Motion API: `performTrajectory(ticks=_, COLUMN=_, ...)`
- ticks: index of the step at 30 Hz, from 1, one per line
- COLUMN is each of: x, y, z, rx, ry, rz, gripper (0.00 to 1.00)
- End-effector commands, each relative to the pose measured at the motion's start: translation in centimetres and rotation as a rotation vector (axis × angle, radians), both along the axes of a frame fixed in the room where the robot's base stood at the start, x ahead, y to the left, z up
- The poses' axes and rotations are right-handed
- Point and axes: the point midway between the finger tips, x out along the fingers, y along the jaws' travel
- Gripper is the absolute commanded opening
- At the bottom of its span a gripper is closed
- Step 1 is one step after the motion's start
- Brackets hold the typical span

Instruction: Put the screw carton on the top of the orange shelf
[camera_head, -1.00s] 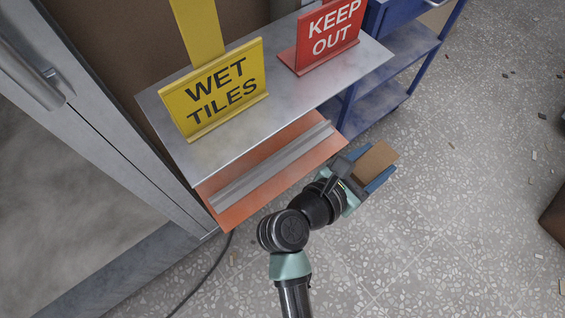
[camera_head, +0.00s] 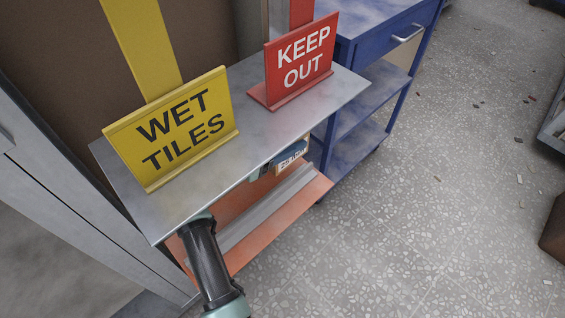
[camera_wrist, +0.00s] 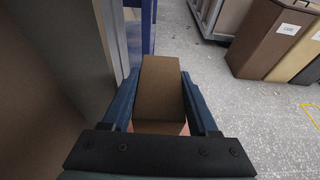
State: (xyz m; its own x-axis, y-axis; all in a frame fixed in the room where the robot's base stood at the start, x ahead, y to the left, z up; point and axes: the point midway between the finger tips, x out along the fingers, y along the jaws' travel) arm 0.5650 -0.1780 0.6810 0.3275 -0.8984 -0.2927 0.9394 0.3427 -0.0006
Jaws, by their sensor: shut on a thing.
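The screw carton (camera_wrist: 160,88) is a brown box between the two blue fingers of my gripper (camera_wrist: 160,80) in the wrist view. My gripper is shut on it. In the head view a labelled face of the carton (camera_head: 292,157) shows just past the front edge of the grey metal top (camera_head: 262,128). The rest of the carton and most of my gripper are hidden by that top. The orange shelf (camera_head: 240,254) has this grey top and a lower orange board with a grey strip. The carton appears above the lower board; I cannot tell whether it touches it.
A yellow WET TILES sign (camera_head: 180,130) and a red KEEP OUT sign (camera_head: 300,62) stand on the grey top, with bare metal between and beside them. A blue cart (camera_head: 375,75) stands close at the right. The speckled floor (camera_head: 430,220) is open in front.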

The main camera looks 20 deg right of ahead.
Motion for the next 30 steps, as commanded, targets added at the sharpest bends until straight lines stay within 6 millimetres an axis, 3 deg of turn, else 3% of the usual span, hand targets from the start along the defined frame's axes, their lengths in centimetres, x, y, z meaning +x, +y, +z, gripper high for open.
performTrajectory(ticks=3, x=0.2, y=0.0, z=-1.6, rx=-0.002, ry=0.001, rz=-0.002, gripper=0.00)
performTrajectory(ticks=10, x=0.2, y=0.0, z=-3.2, rx=-0.002, ry=0.000, rz=-0.001, gripper=0.00)
performTrajectory(ticks=16, x=0.2, y=0.0, z=-6.8, rx=-0.002, ry=0.000, rz=-0.002, gripper=0.00)
performTrajectory(ticks=25, x=0.5, y=0.2, z=-7.1, rx=0.002, ry=0.001, rz=0.000, gripper=0.00)
performTrajectory(ticks=26, x=0.5, y=0.2, z=-7.3, rx=0.004, ry=0.004, rz=0.000, gripper=0.65)
performTrajectory(ticks=30, x=0.5, y=0.2, z=-7.2, rx=0.003, ry=0.003, rz=0.000, gripper=0.90)
